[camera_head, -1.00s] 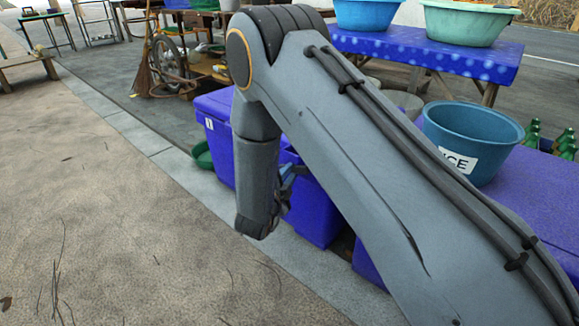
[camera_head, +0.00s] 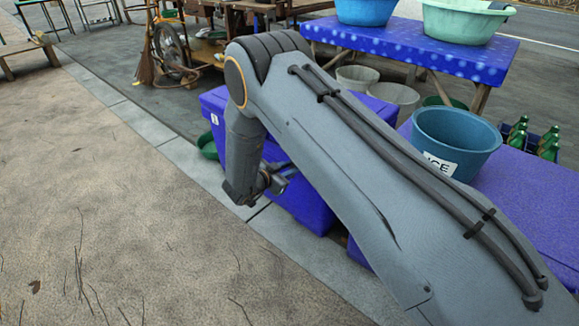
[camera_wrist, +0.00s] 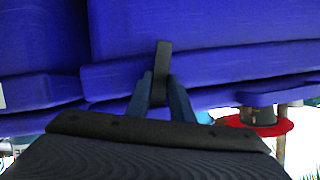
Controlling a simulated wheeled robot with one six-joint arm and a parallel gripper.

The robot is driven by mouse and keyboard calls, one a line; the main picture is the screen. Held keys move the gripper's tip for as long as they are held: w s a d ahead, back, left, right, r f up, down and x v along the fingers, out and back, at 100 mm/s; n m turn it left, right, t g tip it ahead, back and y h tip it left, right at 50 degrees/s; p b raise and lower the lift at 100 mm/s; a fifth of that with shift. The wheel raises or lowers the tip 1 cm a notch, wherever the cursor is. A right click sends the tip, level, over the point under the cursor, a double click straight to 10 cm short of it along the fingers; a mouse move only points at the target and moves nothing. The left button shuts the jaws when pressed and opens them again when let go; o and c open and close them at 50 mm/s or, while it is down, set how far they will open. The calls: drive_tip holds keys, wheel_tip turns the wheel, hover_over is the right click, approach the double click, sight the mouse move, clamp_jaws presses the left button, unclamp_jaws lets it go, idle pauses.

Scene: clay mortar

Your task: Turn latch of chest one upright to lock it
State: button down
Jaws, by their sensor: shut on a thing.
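Blue-violet chests stand in a row in the head view, and the far one (camera_head: 217,103) carries a small white label whose mark is too small to read. In the wrist view a blue chest front (camera_wrist: 215,65) fills the upper part. A dark latch (camera_wrist: 162,50) stands out against it, lengthwise up and down in that picture. My gripper (camera_wrist: 162,82) is shut on the latch, one finger on each side. In the head view my gripper (camera_head: 276,180) is beside the chest fronts; my arm hides much of them and the latch there.
A blue ICE tub (camera_head: 453,135) stands on the near chest (camera_head: 520,205). Green bottles (camera_head: 518,132) stand at right. A blue table (camera_head: 420,50) with basins is behind. Open paving (camera_head: 110,210) lies at left. A red round thing (camera_wrist: 255,128) shows in the wrist view.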

drive_tip(key=shift+w+n+g+h, duration=0.1)
drive_tip(key=shift+n+g+h, duration=0.4)
drive_tip(key=shift+n, duration=0.5)
drive_tip(key=c, duration=1.6)
unclamp_jaws()
drive_tip(key=shift+o, duration=0.2)
drive_tip(key=shift+a, duration=0.1)
drive_tip(key=p+v, duration=0.2)
drive_tip(key=v, duration=0.5)
drive_tip(key=shift+s+a, duration=0.25)
drive_tip(key=shift+s, duration=0.05)
drive_tip(key=shift+r, duration=0.15)
